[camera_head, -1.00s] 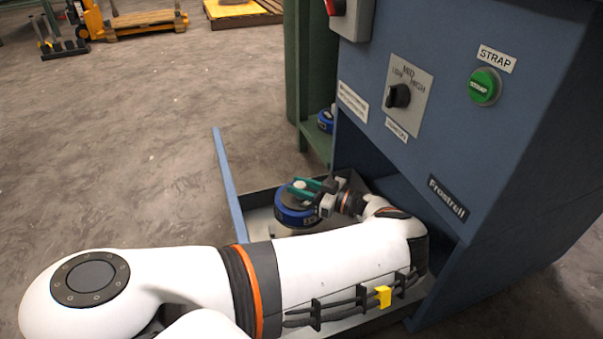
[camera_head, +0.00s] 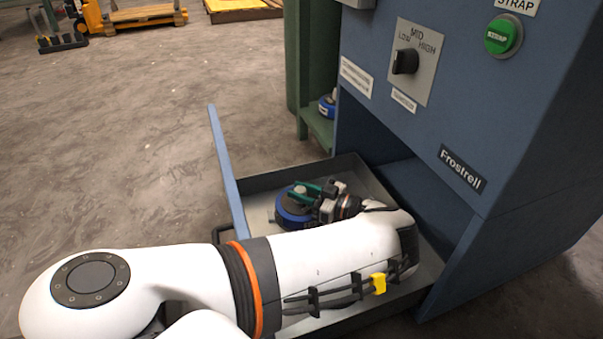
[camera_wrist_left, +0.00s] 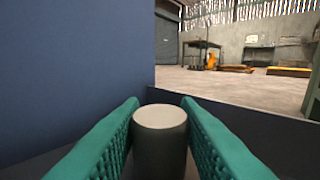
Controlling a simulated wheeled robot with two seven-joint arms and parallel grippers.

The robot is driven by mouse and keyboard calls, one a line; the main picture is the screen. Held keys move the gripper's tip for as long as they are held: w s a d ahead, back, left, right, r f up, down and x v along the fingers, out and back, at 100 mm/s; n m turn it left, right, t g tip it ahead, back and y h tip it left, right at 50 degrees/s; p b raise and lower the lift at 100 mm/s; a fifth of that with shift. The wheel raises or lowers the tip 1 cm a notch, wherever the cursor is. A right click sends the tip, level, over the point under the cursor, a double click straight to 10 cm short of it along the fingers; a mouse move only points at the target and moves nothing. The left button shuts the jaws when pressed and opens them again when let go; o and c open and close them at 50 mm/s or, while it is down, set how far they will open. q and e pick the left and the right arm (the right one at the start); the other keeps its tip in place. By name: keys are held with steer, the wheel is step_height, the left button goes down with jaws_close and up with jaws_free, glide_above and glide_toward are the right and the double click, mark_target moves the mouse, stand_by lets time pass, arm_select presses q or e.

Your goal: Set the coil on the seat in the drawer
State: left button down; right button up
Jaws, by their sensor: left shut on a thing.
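The coil (camera_head: 287,212) is a dark disc with a blue rim, inside the open drawer (camera_head: 352,170). My left gripper (camera_head: 305,190) is over it with green fingers, shut on the pale-topped post at its middle. In the left wrist view this post (camera_wrist_left: 160,135) stands upright between the green fingers (camera_wrist_left: 160,140). The coil's disc does not show there. The seat cannot be made out; the coil and my arm cover much of the drawer floor. Whether the coil touches the floor or a seat cannot be told. My right gripper is out of view.
The drawer's blue front panel (camera_head: 228,175) rises close left of the coil. The blue cabinet (camera_head: 450,110), with a dial (camera_head: 405,62) and green button (camera_head: 503,36), stands at right. Another blue coil (camera_head: 327,105) sits on the green stand (camera_head: 317,125). Open floor lies left.

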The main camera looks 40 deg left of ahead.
arm_select(q)
steer(key=c, duration=1.1)
jaws_free()
steer(key=shift+r, duration=0.25)
steer(key=p+v, duration=0.2)
steer(key=v, duration=0.4)
steer(key=shift+w+d, duration=0.1)
steer(key=shift+d, duration=0.15)
steer(key=shift+w+d, duration=0.1)
steer(key=shift+d, duration=0.4)
